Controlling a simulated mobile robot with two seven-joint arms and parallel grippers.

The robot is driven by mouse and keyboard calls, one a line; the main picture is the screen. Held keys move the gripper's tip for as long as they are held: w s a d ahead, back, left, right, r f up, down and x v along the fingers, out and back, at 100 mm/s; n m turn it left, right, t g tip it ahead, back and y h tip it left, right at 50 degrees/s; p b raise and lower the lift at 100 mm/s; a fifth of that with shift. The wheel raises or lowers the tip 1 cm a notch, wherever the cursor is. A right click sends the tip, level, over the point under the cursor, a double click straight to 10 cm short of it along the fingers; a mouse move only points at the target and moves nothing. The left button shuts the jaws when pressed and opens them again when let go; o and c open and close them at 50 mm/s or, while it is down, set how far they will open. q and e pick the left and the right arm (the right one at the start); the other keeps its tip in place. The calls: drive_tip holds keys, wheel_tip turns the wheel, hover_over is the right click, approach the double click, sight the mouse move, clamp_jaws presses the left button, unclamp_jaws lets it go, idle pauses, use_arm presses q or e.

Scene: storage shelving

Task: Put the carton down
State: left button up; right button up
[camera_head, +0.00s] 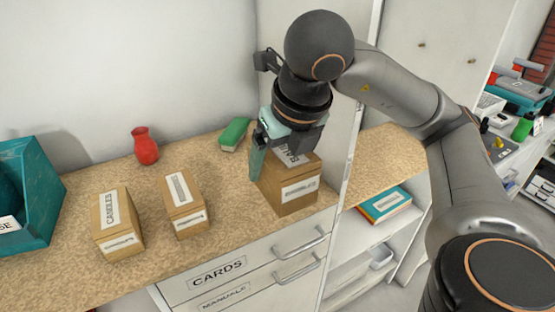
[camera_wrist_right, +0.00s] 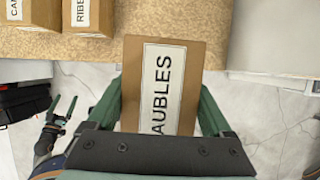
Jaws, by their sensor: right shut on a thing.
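The carton is a brown box with a white label reading BAUBLES (camera_head: 298,190), at the right end of the speckled counter (camera_head: 225,235) in the head view. My right gripper (camera_head: 287,150) is shut on it from above, with one green finger along its left side. In the right wrist view the carton (camera_wrist_right: 187,60) sits between both fingers of that gripper (camera_wrist_right: 161,90) and overlaps the counter's front edge. I cannot tell whether its base touches the counter. My left gripper (camera_wrist_right: 62,104) shows at the left of the wrist view, open and empty.
CANDLES (camera_head: 117,222) and another brown box (camera_head: 183,200) stand left of the carton. A red vase (camera_head: 145,147), a green object (camera_head: 234,134) and a teal bin (camera_head: 45,205) are also there. A white upright panel (camera_head: 355,130) stands close on the right.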

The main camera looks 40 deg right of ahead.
drive_tip(key=w+a+p, duration=0.2)
drive_tip(key=a, duration=0.4)
drive_tip(key=w+d+f, duration=0.2)
drive_tip(key=w, duration=0.1)
drive_tip(key=w+d+f+b, duration=0.1)
drive_tip(key=w+d+f, duration=0.1)
drive_tip(key=w+f, duration=0.1)
drive_tip(key=w+d+f+b, duration=0.1)
drive_tip(key=w+d+f, duration=0.1)
drive_tip(key=w+f, duration=0.1)
drive_tip(key=shift+w+d+f, duration=0.1)
drive_tip(key=shift+w+f, duration=0.15)
drive_tip(key=shift+w, duration=0.6)
drive_tip(key=shift+w+d+f, duration=0.2)
drive_tip(key=shift+w+f, duration=0.2)
drive_tip(key=shift+f, duration=0.1)
drive_tip(key=x, duration=0.3)
drive_tip(key=shift+s+f, duration=0.3)
drive_tip(key=shift+f, duration=0.2)
use_arm(q)
drive_tip(key=shift+s, duration=0.1)
